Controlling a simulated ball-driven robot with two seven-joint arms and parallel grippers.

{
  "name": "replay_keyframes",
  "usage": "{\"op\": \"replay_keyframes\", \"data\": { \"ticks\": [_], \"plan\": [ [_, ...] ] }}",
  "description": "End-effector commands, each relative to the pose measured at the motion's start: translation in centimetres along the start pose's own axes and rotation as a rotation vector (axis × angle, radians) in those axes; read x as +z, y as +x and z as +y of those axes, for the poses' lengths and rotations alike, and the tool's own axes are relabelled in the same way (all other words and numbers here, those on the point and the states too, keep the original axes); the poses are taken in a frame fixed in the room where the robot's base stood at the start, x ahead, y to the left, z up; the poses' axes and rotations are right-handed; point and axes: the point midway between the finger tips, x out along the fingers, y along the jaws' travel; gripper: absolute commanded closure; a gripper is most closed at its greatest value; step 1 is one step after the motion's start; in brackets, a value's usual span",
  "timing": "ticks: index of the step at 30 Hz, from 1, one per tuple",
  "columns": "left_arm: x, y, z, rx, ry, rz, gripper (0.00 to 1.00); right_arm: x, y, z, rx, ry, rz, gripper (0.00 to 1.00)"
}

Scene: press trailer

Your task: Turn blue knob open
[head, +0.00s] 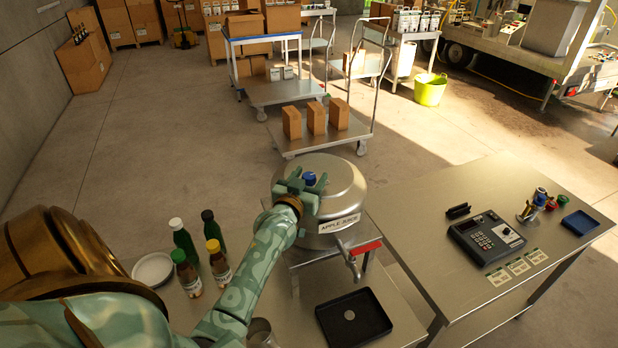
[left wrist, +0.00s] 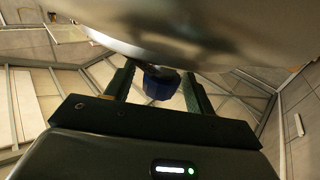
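A steel tank labelled "APPLE JUICE" (head: 345,190) stands on a stand at the centre of the head view. A small blue knob (head: 309,178) shows at the tank's upper left. My left gripper (head: 304,184) is at the knob, its fingers on either side of it. In the left wrist view the blue knob (left wrist: 161,86) sits between the two spread fingers (left wrist: 158,88), with a gap visible on its left side. On its right I cannot tell whether the finger touches. The tank's curved metal (left wrist: 200,30) fills the top of that view. My right gripper is out of view.
Bottles (head: 184,243) and a white plate (head: 152,269) stand left of my left forearm. A red-handled tap (head: 365,248) juts from the tank's front above a black tray (head: 353,318). A side table (head: 420,215) holds a card terminal (head: 486,238).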

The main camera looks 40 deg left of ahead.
Motion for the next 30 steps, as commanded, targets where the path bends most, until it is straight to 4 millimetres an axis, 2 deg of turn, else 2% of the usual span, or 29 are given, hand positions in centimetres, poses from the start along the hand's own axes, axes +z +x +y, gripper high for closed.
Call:
{"op": "replay_keyframes", "data": {
  "ticks": [7,11,14,24,30],
  "plan": [
    [0.0,-0.1,0.0,0.000,0.000,-0.001,0.46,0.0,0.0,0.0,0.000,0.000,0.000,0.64],
    [0.2,-1.1,0.0,0.001,-0.001,-0.002,0.46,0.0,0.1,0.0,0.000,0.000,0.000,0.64],
    [0.2,-3.0,0.0,0.000,0.001,-0.003,0.46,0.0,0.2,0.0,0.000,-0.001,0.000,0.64],
    [0.3,-12.1,0.0,0.000,0.001,-0.003,0.46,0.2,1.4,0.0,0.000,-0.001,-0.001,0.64],
    [0.2,-15.4,0.0,0.001,0.001,-0.002,0.46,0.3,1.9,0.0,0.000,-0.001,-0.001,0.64]
  ]
}}
